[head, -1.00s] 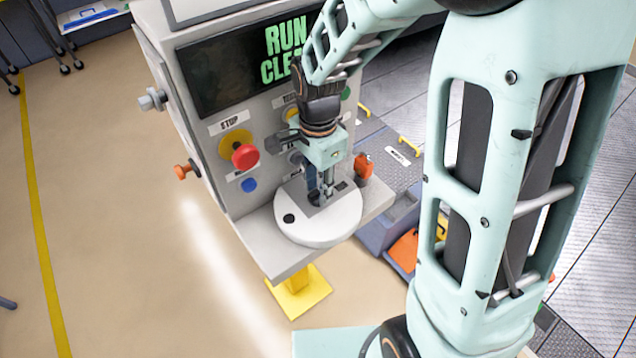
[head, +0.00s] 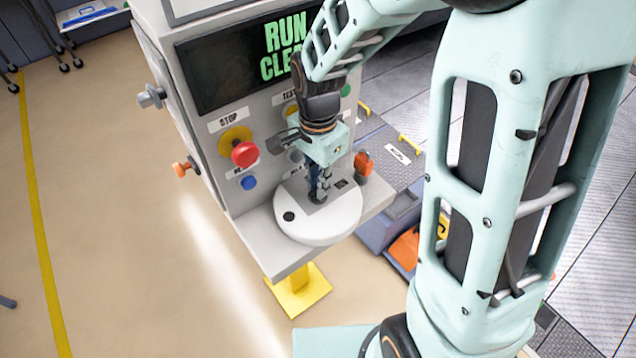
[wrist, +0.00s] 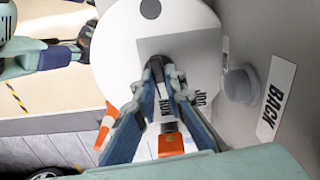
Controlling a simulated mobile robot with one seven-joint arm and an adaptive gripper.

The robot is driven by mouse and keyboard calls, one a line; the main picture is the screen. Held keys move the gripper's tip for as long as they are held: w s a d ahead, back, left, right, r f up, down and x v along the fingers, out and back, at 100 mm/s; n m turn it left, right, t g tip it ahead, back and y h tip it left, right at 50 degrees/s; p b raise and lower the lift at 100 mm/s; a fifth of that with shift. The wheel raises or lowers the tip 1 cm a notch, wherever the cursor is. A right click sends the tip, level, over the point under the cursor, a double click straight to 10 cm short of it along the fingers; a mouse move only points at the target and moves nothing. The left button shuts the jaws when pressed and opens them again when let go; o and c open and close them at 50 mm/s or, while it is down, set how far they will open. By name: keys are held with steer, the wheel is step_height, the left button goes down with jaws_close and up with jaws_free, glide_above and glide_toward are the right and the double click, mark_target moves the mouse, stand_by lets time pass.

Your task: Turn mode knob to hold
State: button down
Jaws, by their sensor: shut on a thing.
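The mode knob (wrist: 156,67) is a small dark piece, mostly hidden between my fingertips, on a grey plate on the round white dial (wrist: 125,50). The dial also shows in the head view (head: 318,225), on a shelf of the grey console. My gripper (wrist: 160,78) points down at it and is shut on the knob; it also shows in the head view (head: 319,194). Labels reading RUN and JOG lie beside the fingers in the wrist view. I see no HOLD label, and the knob's pointing direction is hidden.
The console (head: 215,150) carries a red stop button (head: 244,154), a blue button (head: 248,183) and a screen (head: 245,65) reading RUN. An orange part (head: 363,163) stands close right of my gripper. Open floor lies left of the console.

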steer(key=n+b, duration=0.1)
steer(key=n, duration=0.7)
steer(key=shift+n, duration=0.4)
steer(key=n, duration=0.4)
steer(key=shift+r+n, duration=0.1)
steer(key=shift+n, duration=1.7)
steer(key=c, duration=2)
jaws_free()
step_height(320, 180, up, 12)
steer(key=shift+f, duration=0.1)
